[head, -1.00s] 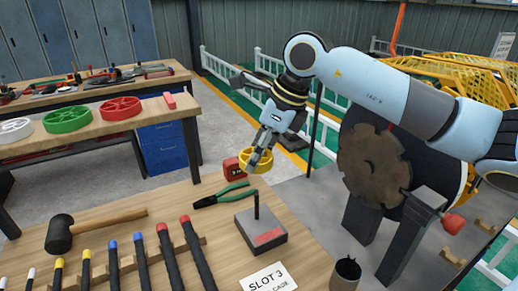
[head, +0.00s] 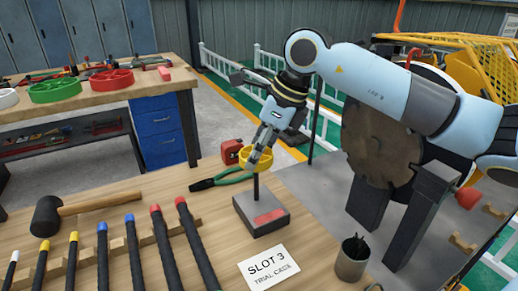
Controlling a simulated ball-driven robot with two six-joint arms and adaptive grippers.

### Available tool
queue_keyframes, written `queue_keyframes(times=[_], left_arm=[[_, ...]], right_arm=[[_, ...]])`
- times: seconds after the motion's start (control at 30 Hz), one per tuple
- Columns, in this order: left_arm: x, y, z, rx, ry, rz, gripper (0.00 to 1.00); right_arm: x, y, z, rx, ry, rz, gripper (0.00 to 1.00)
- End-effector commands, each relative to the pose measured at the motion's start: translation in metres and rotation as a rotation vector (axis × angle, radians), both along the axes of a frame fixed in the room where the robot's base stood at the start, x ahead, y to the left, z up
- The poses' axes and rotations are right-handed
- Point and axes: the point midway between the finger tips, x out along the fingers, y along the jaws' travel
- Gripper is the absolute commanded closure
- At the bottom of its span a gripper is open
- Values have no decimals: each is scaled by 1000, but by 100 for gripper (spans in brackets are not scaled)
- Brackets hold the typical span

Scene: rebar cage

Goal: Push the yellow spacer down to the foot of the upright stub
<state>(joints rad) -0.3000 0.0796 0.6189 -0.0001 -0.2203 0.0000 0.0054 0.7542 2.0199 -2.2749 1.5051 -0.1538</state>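The yellow spacer (head: 264,163) is a ring at the tips of my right gripper (head: 256,156), whose fingers are shut on its rim. The dark upright stub (head: 256,187) stands on a grey block (head: 248,216) with a red patch on top. The spacer's lower edge meets the stub's top in the head view. The spacer and fingers hide that top, so I cannot tell whether the ring is around the stub or just above it. My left gripper is not in view.
Green-handled pliers (head: 220,180) and a red tape measure (head: 232,151) lie behind the block. A SLOT 3 card (head: 268,268) and a metal cup (head: 352,260) are in front. A mallet (head: 47,216) and several colour-tipped bars (head: 163,250) lie to the left.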

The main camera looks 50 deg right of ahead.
Motion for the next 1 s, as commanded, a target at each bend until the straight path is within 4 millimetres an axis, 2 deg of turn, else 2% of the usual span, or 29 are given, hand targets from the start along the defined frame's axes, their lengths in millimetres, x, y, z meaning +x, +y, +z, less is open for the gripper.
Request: queue_keyframes(times=[1.0], left_arm=[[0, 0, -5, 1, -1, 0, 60]], right_arm=[[0, 0, 1, 0, 0, 1, 60]])
